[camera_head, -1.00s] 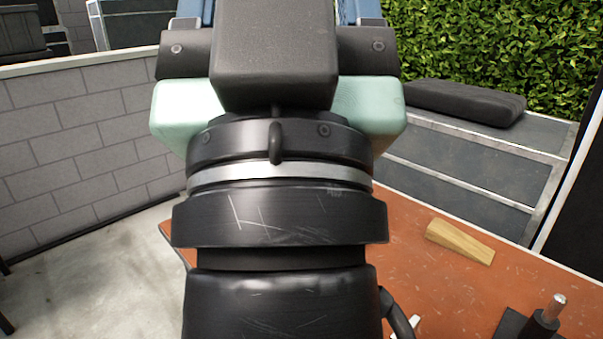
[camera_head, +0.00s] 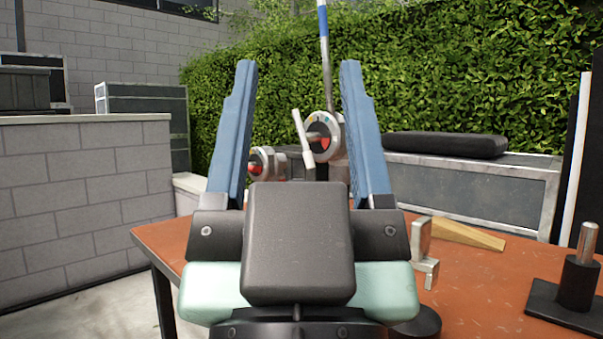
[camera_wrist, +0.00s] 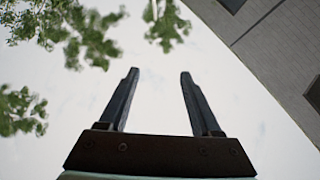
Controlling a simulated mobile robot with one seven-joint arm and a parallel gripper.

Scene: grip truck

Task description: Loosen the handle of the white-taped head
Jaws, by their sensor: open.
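A round grey grip head (camera_head: 325,137) with a red centre and coloured marks on its face shows beyond the table, between my fingers. A pale handle (camera_head: 303,138) slants across its left side, with a white lower end. A second, smaller-looking round head (camera_head: 261,164) with a red part sits farther left, partly hidden by my left finger. I cannot tell for certain which head bears the white tape. My gripper (camera_head: 297,68) points up with its two blue fingers wide apart and nothing between them. The wrist view shows the open gripper (camera_wrist: 159,73) against pale sky, with no head in sight.
The orange-red table (camera_head: 480,275) bears a wooden wedge (camera_head: 468,234), a metal clamp-like piece (camera_head: 425,262) and a black base with a metal pin (camera_head: 577,275). A thin blue-and-white pole (camera_head: 324,50) rises behind the head. A grey case with a black pad (camera_head: 445,145) stands behind.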

